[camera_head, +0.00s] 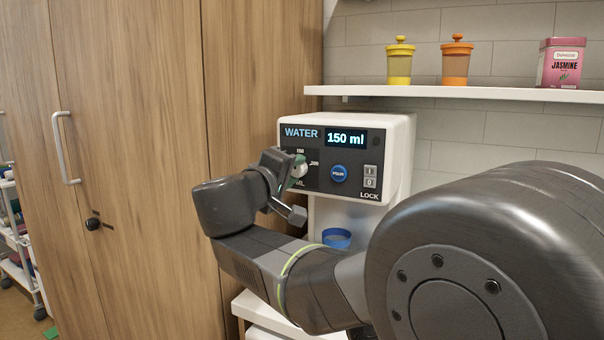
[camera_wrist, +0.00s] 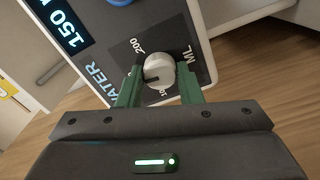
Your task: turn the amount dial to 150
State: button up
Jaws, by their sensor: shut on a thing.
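The amount dial (camera_wrist: 159,70) is a round silver-white knob on the dark front panel of the white water dispenser (camera_head: 401,165). Numbers around it include 200 in the wrist view. My gripper (camera_wrist: 160,84) is shut on the dial, with one green finger on each side of it. In the head view the dial (camera_head: 299,169) is partly hidden by my gripper. The display (camera_head: 346,138) reads 150 ml.
A blue round button (camera_head: 339,173) and a lock switch (camera_head: 370,177) sit right of the dial. A blue-rimmed cup (camera_head: 337,237) stands below the panel. A shelf (camera_head: 470,92) with jars and a pink tin is above. A wooden cabinet (camera_head: 140,120) stands close on the left.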

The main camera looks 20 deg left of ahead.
jog(key=shift+n, duration=0.5)
jog(key=o, duration=1)
jog(key=shift+s, duration=0.1)
jog(key=s, duration=0.9)
jog(key=s+a, duration=0.1)
jog(key=s, duration=0.3)
jog(key=shift+s, duration=0.35)
jog(key=shift+w, duration=0.15)
jog(key=w, duration=0.9)
jog(key=w+d, duration=0.1)
jog(key=w, duration=0.3)
jog(key=shift+w, duration=0.3)
jog(key=shift+s, duration=0.15)
